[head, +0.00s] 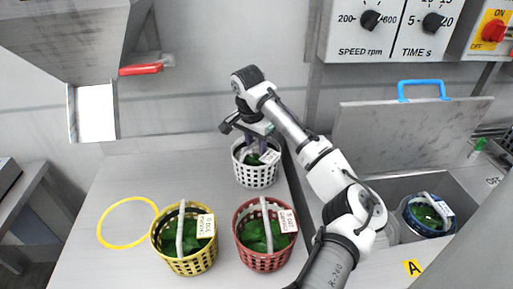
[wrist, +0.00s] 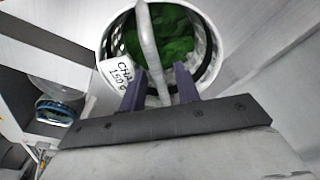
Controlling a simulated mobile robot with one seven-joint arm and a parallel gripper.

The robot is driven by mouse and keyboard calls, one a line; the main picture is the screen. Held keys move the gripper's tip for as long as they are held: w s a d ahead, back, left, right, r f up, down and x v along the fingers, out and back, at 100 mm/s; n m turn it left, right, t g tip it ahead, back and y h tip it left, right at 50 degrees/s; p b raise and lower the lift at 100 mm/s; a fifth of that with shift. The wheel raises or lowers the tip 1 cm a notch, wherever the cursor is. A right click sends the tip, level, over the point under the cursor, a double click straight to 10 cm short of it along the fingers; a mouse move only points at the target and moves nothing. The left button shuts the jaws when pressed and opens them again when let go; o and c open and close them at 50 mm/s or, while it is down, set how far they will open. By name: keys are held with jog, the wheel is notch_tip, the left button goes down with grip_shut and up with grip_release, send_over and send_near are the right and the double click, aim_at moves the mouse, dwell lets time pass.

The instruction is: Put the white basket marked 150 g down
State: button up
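The white basket (head: 256,176) appears to stand upright on the grey counter, near its back right edge. It holds green leaves, and its tag (wrist: 117,73) reads 150 g in the wrist view. My gripper (head: 259,146) is above it, pointing down. In the wrist view the fingers (wrist: 159,85) are on either side of the basket's pale handle (wrist: 150,45). Narrow gaps show between the handle and both fingers, so the gripper looks open around it. The underside of the basket is hidden.
A yellow basket (head: 184,263) and a red basket (head: 262,262), both with greens, stand in front. A yellow ring (head: 101,226) marks bare counter at left. A blue basket (head: 410,221) sits in the open machine at right, its lid (head: 400,140) raised.

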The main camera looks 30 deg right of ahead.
jog(key=r, duration=0.3)
jog(key=a+r, duration=0.1)
jog(key=r, duration=0.6)
jog(key=shift+s+a+r, duration=0.2)
jog(key=shift+s+a, duration=0.05)
